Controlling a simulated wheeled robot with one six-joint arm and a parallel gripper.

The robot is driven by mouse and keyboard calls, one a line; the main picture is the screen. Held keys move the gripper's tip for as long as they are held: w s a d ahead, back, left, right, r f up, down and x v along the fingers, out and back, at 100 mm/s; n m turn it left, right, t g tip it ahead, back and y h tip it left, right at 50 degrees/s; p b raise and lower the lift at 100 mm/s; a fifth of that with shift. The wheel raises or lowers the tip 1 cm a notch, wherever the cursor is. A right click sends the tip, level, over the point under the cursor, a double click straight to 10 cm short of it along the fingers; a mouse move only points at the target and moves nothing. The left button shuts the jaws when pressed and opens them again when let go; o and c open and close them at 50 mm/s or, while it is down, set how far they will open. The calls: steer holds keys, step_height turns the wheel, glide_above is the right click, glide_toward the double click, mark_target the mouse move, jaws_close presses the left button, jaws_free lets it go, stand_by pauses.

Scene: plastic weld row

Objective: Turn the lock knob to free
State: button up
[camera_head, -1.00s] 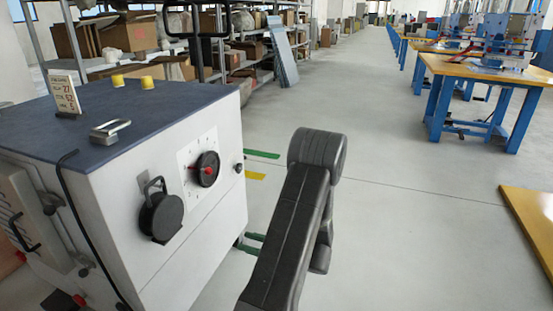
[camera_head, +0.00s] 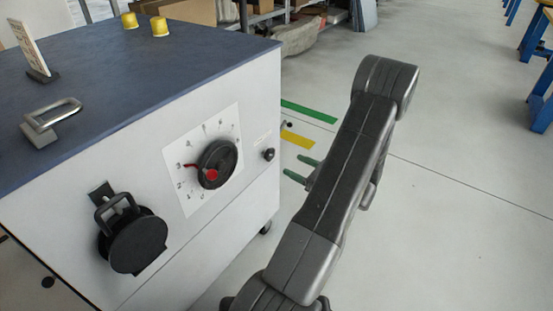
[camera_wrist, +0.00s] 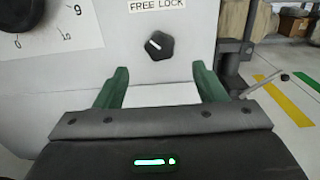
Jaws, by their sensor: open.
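The lock knob (camera_wrist: 159,46) is a small black knob with a short white mark, on the white front of the cabinet. The mark slants, its outer end seeming to point up and left. A label (camera_wrist: 157,5) reading FREE LOCK sits above it. In the head view the knob (camera_head: 269,154) shows small at the panel's right end. My gripper (camera_wrist: 162,72) is open and empty. Its green fingers point at the panel, one to each side and below the knob, apart from it. In the head view the fingertips (camera_head: 300,169) show right of the knob.
Left of the knob is a large dial (camera_head: 217,164) with a red pointer on a numbered plate. Further left is a round black part with a handle (camera_head: 135,243). A metal handle (camera_head: 50,121) and yellow caps (camera_head: 160,26) are on the blue top.

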mark_target(272, 154)
steer(key=b+x, duration=0.1)
steer(key=x, duration=0.7)
steer(key=shift+w+a+b, duration=0.2)
steer(key=shift+a+b, duration=0.05)
steer(key=shift+b, duration=0.15)
steer(key=c, duration=1)
